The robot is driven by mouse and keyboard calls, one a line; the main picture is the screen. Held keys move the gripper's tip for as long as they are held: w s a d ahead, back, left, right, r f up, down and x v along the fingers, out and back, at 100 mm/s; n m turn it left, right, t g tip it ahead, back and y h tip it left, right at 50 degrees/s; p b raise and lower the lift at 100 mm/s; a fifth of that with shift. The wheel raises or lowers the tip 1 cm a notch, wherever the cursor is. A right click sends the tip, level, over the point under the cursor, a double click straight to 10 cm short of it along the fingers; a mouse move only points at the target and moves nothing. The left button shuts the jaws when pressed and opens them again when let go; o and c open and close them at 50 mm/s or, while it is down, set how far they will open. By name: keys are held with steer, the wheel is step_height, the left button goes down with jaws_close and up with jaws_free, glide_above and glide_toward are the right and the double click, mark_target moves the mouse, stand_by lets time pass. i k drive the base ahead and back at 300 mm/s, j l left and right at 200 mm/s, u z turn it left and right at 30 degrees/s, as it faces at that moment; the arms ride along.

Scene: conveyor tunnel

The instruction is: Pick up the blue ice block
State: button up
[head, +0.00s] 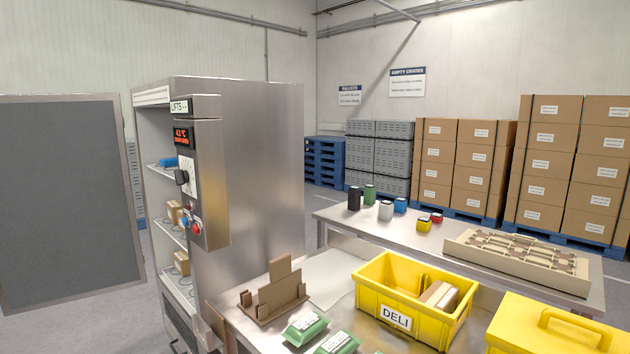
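A flat blue block (168,162) lies on an upper shelf inside the open steel cabinet (255,170) at the left. It looks like the blue ice block, though it is small here and its right end is hidden behind the cabinet's control post (205,180). A small blue container (400,205) also stands on the back table, among other small coloured containers. My gripper is not in view.
The cabinet's grey door (70,200) stands open at the left. A front table holds a brown stand (272,298), green packets (305,328), a yellow DELI crate (370,305) and a yellow lid (545,335). The back table (345,218) also bears a beige tray (465,250).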

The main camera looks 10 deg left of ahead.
mark_target(171, 161)
steer(key=u, duration=1.2)
